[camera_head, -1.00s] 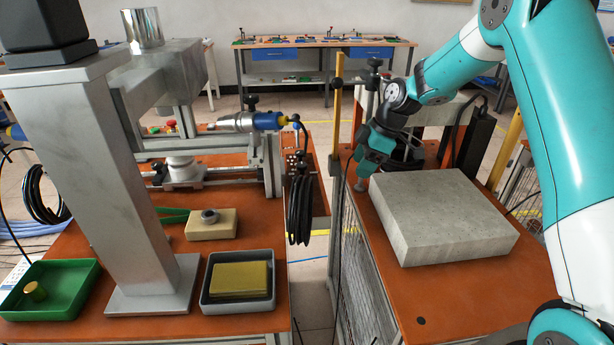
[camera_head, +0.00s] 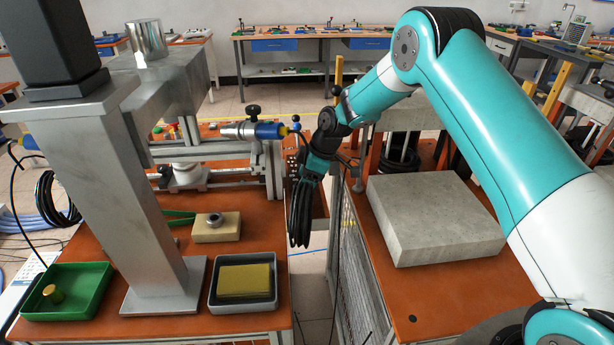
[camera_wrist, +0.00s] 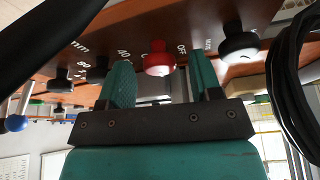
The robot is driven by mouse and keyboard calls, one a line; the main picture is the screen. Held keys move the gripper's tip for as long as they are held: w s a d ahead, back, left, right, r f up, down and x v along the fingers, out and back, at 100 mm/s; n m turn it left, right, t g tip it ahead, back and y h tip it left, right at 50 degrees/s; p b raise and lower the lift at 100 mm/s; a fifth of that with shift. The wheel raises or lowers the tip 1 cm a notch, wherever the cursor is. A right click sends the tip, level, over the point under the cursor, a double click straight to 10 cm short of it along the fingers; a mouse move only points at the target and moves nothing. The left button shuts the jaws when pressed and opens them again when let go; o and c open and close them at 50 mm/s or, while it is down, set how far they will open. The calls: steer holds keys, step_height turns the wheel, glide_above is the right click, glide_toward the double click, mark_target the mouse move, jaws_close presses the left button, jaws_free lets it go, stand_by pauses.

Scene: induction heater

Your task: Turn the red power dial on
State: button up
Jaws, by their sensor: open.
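The red power dial (camera_wrist: 158,60) shows in the wrist view on a brown panel (camera_wrist: 190,22) with white markings, which appears upside down there. Part of the word "OFF" is printed beside the dial. My gripper (camera_wrist: 162,80) is open, and the dial appears between its two teal fingers, with no clear contact. Whether the fingers reach around the dial or stop short of it, I cannot tell. In the head view my gripper (camera_head: 310,172) is at the gap between the two benches, by the hanging black cables. The dial cannot be made out in the head view.
Black dials (camera_wrist: 238,45) sit on the same panel either side of the red one. Black cable coils (camera_head: 301,215) hang close to my gripper. A grey stone block (camera_head: 435,215) lies on the right bench, and a metal column (camera_head: 125,190) stands on the left bench.

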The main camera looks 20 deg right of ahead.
steer(key=c, duration=0.9)
steer(key=shift+f+m, duration=0.1)
steer(key=shift+m, duration=0.2)
steer(key=m+t+b, duration=0.1)
steer(key=m+b, duration=0.1)
steer(key=m, duration=0.1)
steer(key=shift+s+h, duration=0.1)
steer(key=shift+h, duration=0.3)
steer(key=shift+a+m+t+h+b, duration=0.1)
steer(key=shift+m+t+h+b, duration=0.5)
steer(key=shift+m, duration=1.2)
